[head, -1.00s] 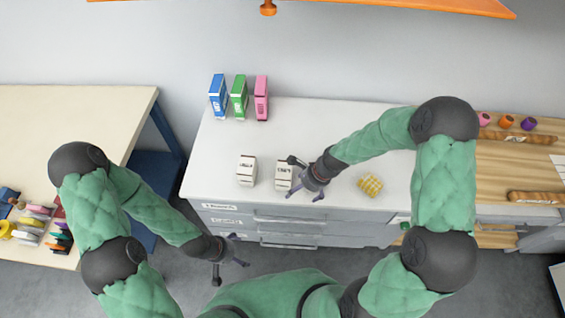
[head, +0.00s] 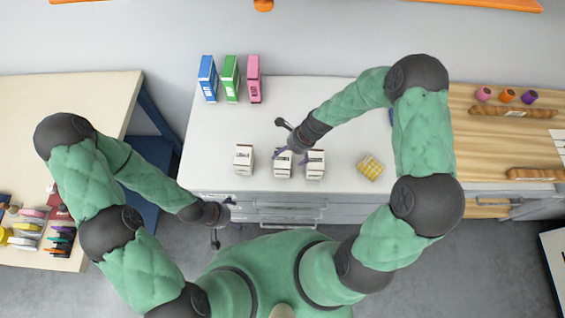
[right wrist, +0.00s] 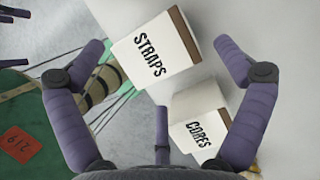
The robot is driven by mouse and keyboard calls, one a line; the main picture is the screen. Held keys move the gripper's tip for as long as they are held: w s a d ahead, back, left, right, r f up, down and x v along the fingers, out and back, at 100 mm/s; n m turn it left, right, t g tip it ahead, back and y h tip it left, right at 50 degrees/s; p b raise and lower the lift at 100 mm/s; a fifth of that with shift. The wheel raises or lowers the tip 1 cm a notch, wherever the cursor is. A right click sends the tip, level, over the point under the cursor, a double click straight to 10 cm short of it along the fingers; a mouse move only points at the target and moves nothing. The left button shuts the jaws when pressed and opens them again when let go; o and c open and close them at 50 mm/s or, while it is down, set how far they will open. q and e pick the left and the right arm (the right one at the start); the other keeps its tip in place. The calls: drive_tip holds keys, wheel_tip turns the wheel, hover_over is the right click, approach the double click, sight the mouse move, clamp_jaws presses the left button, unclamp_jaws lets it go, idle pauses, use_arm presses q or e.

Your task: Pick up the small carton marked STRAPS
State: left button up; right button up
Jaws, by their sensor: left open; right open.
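The small carton marked STRAPS (right wrist: 152,50) is white with a dark brown edge and black lettering. In the right wrist view it lies ahead between my open fingers, with nothing gripped. It appears to be the middle carton (head: 283,170) of three in the head view, where its label is too small to read. My right gripper (head: 291,154) is open just above it and partly covers it. A carton marked CORES (right wrist: 202,122) stands close beside it, nearer my right palm, and seems to be the right-hand carton (head: 315,166). My left gripper (head: 230,212) is open and empty in front of the cabinet.
A third small carton (head: 243,160) stands to the left with a gap. Blue (head: 207,78), green (head: 229,79) and pink (head: 254,79) boxes stand at the back left of the white counter (head: 215,130). A yellow checked item (head: 370,167) lies to the right. The back middle is clear.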

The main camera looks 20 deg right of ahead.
sight(284, 158)
drive_tip(key=b+x, duration=0.1)
drive_tip(key=x, duration=0.4)
drive_tip(key=shift+s+a, duration=0.1)
drive_tip(key=shift+a, duration=0.05)
drive_tip(key=c, duration=1.2)
